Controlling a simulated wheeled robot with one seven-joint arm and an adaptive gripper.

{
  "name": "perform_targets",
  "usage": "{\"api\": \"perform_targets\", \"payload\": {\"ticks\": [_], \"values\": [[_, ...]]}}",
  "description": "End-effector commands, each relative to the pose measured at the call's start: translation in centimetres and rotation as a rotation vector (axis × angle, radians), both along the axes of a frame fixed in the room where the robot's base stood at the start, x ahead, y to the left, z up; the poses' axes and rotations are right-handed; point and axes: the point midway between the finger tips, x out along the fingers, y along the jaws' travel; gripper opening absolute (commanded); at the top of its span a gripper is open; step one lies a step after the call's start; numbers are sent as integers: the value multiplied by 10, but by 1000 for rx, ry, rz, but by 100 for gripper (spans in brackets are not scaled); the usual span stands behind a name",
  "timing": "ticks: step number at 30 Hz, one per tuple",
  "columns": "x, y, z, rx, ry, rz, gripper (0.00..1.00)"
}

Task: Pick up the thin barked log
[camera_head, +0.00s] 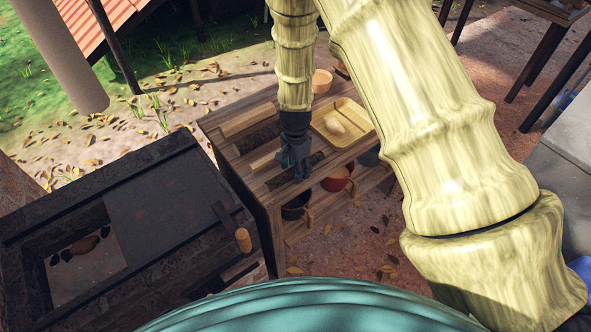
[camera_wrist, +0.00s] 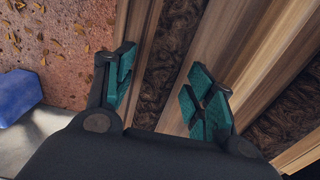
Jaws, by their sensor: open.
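The thin barked log (camera_head: 280,182) lies near the front edge of the wooden table's top, a dark rough strip partly hidden by my gripper (camera_head: 295,162). In the wrist view the log (camera_wrist: 167,52) runs lengthwise through the gap between the fingers of my gripper (camera_wrist: 161,88). My gripper points down, open, with one teal finger pad on each side of the log. I see no contact with it. How far the fingertips reach down beside the log is unclear.
A thicker barked log (camera_wrist: 290,103) and pale wood pieces lie alongside; the thicker log (camera_head: 258,135) is farther back. A yellow tray (camera_head: 356,143) stands right of my gripper. Pots (camera_head: 337,181) sit on the shelf below.

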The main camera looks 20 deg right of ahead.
Motion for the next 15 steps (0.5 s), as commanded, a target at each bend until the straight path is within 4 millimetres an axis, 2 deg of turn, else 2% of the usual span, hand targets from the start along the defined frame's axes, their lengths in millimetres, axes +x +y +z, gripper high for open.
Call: {"api": "perform_targets", "payload": {"ticks": [2,3,11,15], "values": [[0,0,0,0,0,0,55],[0,0,0,0,0,0,51],[0,0,0,0,0,0,4],[0,0,0,0,0,0,3]]}}
